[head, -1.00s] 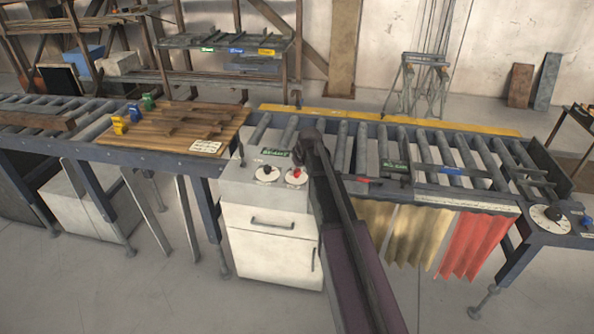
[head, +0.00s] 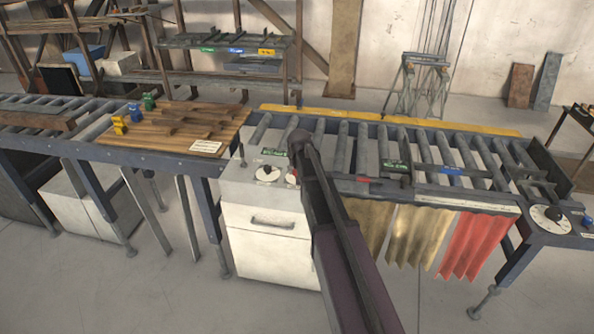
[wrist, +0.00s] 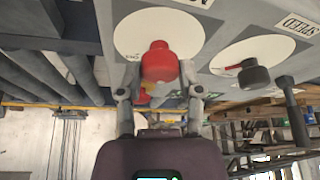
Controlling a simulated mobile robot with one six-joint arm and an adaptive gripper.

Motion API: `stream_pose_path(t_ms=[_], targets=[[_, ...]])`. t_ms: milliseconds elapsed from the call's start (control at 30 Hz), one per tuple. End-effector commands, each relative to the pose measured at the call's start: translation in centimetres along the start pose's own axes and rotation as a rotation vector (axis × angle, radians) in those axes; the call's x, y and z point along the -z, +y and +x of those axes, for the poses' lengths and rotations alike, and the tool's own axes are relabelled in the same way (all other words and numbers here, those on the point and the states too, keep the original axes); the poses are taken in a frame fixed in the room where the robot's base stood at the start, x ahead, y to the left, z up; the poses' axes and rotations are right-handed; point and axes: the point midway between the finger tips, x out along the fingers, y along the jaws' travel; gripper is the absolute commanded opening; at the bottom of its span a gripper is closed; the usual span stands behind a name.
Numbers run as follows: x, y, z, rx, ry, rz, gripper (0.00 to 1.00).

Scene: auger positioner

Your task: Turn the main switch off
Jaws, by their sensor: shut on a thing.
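The red knob (wrist: 159,62), apparently the main switch, stands on a round white plate (wrist: 140,28) on the grey control box. My gripper (wrist: 160,74) has a finger on each side of it and is shut on it. In the head view only a sliver of the red knob (head: 291,180) shows beside my arm, and my fingers are hidden. A label beside the plate is cut off by the frame. I cannot read the knob's setting.
A dark speed knob with a red pointer (wrist: 254,75) sits on a white dial close beside my gripper. A dark upright lever (wrist: 293,112) stands beyond it. Conveyor rollers (head: 342,145) run right of the control box (head: 235,186). A wooden board (head: 170,130) lies to its left.

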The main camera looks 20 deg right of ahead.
Motion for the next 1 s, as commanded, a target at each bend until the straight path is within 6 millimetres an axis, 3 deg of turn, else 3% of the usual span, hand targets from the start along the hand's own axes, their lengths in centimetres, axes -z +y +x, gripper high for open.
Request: stream_pose_path(t_ms=[1000], targets=[[0.09,-0.25,0.1,-0.35,-0.004,0.837,0.0]])
